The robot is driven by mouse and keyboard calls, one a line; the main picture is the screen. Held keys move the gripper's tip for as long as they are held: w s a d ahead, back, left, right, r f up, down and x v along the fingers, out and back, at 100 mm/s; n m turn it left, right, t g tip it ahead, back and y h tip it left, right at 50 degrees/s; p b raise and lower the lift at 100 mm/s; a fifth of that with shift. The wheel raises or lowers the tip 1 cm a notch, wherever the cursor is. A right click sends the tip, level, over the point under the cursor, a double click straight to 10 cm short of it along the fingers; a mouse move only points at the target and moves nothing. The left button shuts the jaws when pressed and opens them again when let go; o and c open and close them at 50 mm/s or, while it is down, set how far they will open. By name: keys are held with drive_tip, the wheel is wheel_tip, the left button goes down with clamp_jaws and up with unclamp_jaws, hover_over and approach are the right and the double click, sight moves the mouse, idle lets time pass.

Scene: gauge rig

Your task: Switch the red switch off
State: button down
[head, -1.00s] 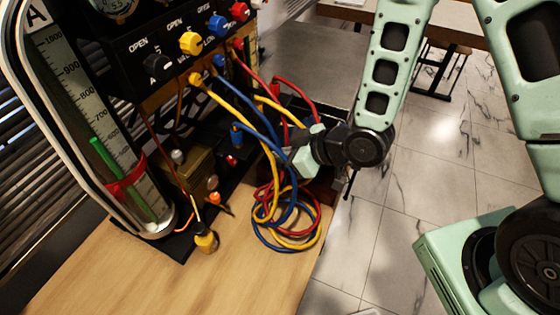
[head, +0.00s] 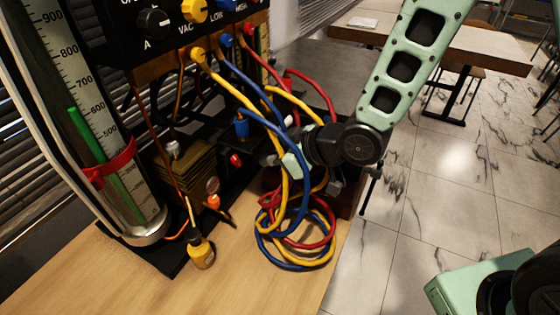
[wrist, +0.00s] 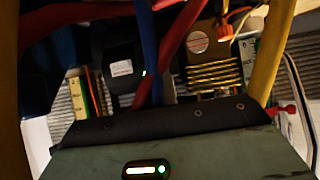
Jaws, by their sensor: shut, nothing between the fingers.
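A small red switch (head: 235,160) sits on the front of a low black box under the gauge panel, in the head view. Whether it is tilted on or off is too small to tell. My gripper (head: 269,160) is shut and empty, to the right of the switch, apart from it and among the hanging hoses. The hoses partly cover the gripper. In the wrist view, a dark box (wrist: 122,68) with a white label and a small green light shows behind the hoses; the red switch cannot be made out there.
Yellow, blue and red hoses (head: 297,262) hang around my gripper and coil on the wooden table (head: 130,285). A yellow-tipped probe (head: 201,253) and a glass column (head: 120,195) stand left. Valve knobs (head: 194,10) are above. The front of the table is clear.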

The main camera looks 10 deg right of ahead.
sight(236, 161)
drive_tip(key=p+x, duration=0.1)
drive_tip(key=x, duration=0.6)
